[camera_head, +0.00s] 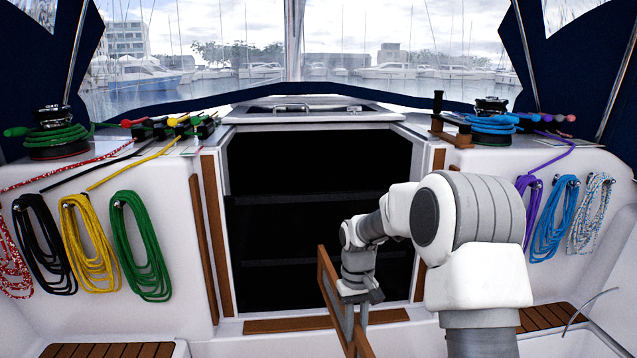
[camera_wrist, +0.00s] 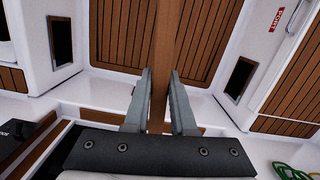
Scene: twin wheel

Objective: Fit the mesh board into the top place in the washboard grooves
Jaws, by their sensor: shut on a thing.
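The mesh board (camera_head: 328,276) is a brown wood-framed panel, seen almost edge-on and tilted in front of the companionway. Its mesh face is hard to make out. My gripper (camera_head: 351,322) points down and is shut on it. In the wrist view, the two grey fingers of my gripper (camera_wrist: 163,98) clasp the board's brown edge (camera_wrist: 163,55). The washboard grooves run along upright wooden strips on the left (camera_head: 217,235) and right (camera_head: 438,160) of the dark opening (camera_head: 300,200). The board is apart from both strips. My arm hides much of the right strip.
Faint horizontal lines cross the dark opening; I cannot tell what they are. The sliding hatch (camera_head: 305,112) lies above. Winches stand at left (camera_head: 55,135) and right (camera_head: 490,122). Coiled ropes hang on both bulkheads, including a green coil (camera_head: 140,245) and a blue coil (camera_head: 555,225).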

